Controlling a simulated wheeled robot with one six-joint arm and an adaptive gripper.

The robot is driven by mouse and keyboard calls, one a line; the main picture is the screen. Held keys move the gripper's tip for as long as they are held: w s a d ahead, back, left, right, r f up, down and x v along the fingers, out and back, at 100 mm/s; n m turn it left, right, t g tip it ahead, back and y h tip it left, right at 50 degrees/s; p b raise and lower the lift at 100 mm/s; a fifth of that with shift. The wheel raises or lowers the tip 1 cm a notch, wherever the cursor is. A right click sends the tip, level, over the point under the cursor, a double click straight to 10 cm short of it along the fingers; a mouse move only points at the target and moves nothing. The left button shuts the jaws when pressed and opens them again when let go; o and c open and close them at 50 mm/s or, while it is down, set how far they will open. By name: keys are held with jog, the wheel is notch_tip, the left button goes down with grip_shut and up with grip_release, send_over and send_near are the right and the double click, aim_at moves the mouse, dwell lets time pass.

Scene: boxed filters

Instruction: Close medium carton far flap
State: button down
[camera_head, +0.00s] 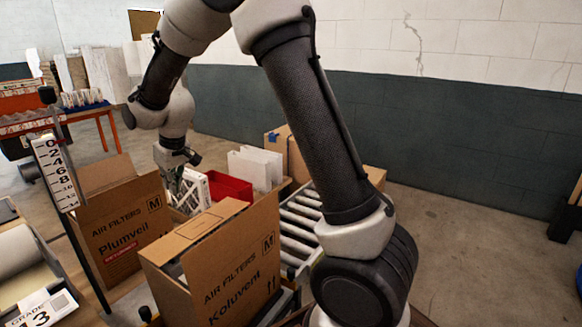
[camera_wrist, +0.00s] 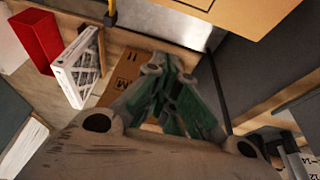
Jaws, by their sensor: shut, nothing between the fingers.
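Two cartons carry an M. The Koluvent carton (camera_head: 243,277) stands in the front middle, with a brown flap (camera_head: 212,222) lying slanted across its top and a gap at its left. The Plumveil carton (camera_head: 130,222) stands behind it to the left, with a raised flap (camera_head: 105,172). My gripper (camera_head: 176,183) is beyond the cartons, near the Plumveil carton's right edge; its tips are partly hidden. In the wrist view my gripper (camera_wrist: 180,70) has its green fingers together, empty. An M-marked cardboard face (camera_wrist: 124,70) lies beside them; I cannot tell which carton it belongs to.
A roller conveyor (camera_head: 300,212) runs to the right. A scale post (camera_head: 56,175) rises at the left. A large cardboard panel (camera_wrist: 225,15) hangs close in the wrist view.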

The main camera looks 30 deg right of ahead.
jog(key=w+a, duration=0.2)
jog(key=w, duration=0.2)
jog(key=v, duration=0.9)
jog(key=s+d+r+m, duration=0.1)
jog(key=s+d, duration=0.6)
jog(key=s, duration=0.4)
jog(key=s+d+r+m+h, duration=0.1)
jog(key=s+d, duration=0.6)
jog(key=s, duration=0.4)
jog(key=s+d+r+m, duration=0.1)
jog(key=s+d+m, duration=0.1)
jog(key=s+d, duration=0.75)
jog(key=n+g, duration=0.4)
jog(key=g, duration=0.1)
send_near(210, 227)
jog(key=shift+h, duration=0.4)
jog(key=f, duration=0.4)
jog(key=s+f, duration=0.1)
jog(key=f, duration=0.2)
jog(key=shift+a+f, duration=0.1)
jog(key=shift+a, duration=0.15)
jog(key=shift+s, duration=0.1)
